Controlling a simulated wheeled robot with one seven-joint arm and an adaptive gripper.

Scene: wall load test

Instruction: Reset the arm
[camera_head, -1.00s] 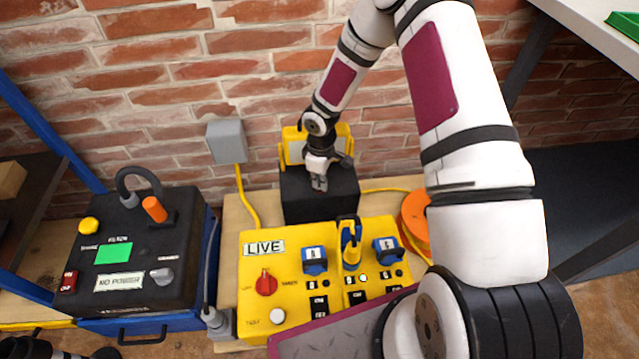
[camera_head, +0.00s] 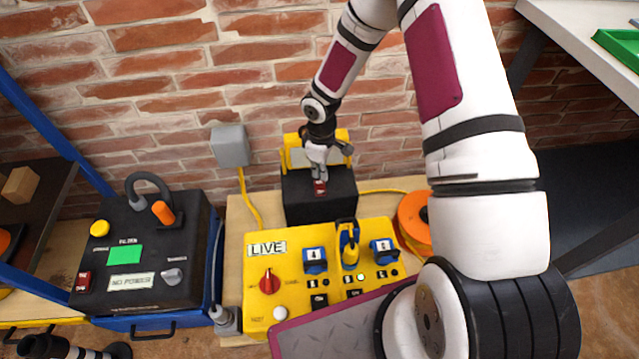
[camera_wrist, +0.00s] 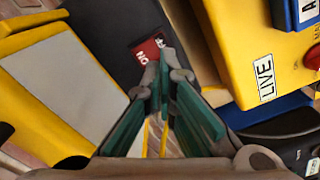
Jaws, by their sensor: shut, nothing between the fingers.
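My gripper (camera_head: 319,177) is shut and empty at the end of my arm. It is over the black box (camera_head: 338,206) that stands behind the yellow panel. In the wrist view the closed fingertips (camera_wrist: 162,70) are at a small red switch (camera_wrist: 147,50) on the black box. The red switch also shows in the head view (camera_head: 320,187), right below the fingertips. I cannot tell whether the fingers touch it. My arm reaches down from the upper right and hides part of the scene.
The yellow panel (camera_head: 262,300) marked LIVE has a red knob (camera_head: 269,281) and blue plugs. A black unit (camera_head: 110,255) reading NO POWER stands at left. A grey wall box (camera_head: 229,146) with a yellow cable and an orange reel (camera_head: 413,215) are nearby. The brick wall is close behind.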

